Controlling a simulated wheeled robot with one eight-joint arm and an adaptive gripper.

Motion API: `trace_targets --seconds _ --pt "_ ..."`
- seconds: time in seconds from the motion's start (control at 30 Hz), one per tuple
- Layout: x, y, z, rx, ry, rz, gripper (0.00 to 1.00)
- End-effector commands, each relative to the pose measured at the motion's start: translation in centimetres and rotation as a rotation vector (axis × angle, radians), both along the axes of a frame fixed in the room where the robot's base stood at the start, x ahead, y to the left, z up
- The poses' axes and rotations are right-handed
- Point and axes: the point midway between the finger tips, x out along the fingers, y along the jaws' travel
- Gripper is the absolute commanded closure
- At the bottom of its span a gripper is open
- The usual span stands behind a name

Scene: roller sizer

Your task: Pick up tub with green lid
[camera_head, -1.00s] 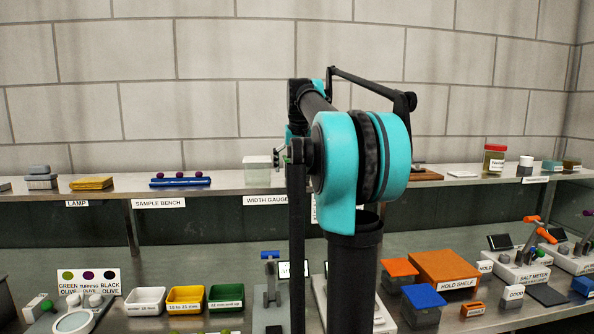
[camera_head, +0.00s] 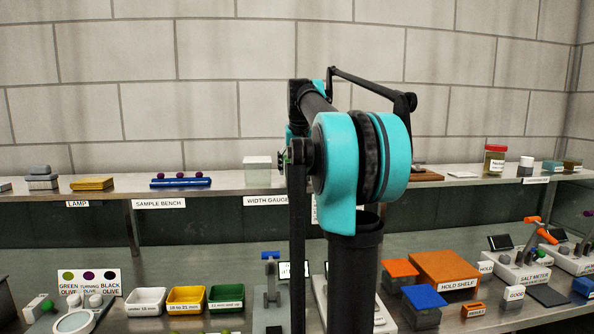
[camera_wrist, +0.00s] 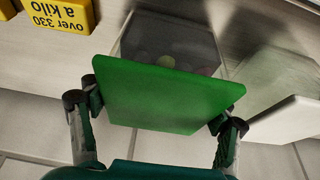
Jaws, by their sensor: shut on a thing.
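The tub with the green lid (camera_wrist: 165,97) is in the middle of the wrist view. Its clear grey body (camera_wrist: 170,45) shows beyond the lid, with dark round shapes and one greenish one inside. My gripper (camera_wrist: 160,110) has a finger at each side edge of the lid and is shut on the tub. In the head view my arm hides the tub, and only a bit of my gripper shows near the shelf. I cannot tell whether the tub touches the shelf.
A white-lidded tub (camera_wrist: 285,122) is close on the right in the wrist view; it appears on the shelf in the head view (camera_head: 257,165). A yellow labelled block (camera_wrist: 58,14) is at upper left. A jar (camera_head: 494,160) stands farther right on the shelf.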

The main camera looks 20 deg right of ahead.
Motion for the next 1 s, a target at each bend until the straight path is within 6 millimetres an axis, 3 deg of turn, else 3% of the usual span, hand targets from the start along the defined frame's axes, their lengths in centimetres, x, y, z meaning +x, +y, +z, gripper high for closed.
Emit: trace_targets --seconds 0.17,0.63,1.0 --pt "0.0 0.0 1.4 0.000 0.000 0.000 0.56" --pt "0.0 0.0 8.0 0.000 0.000 0.000 0.56" --pt "0.0 0.0 9.8 0.000 0.000 0.000 0.56"
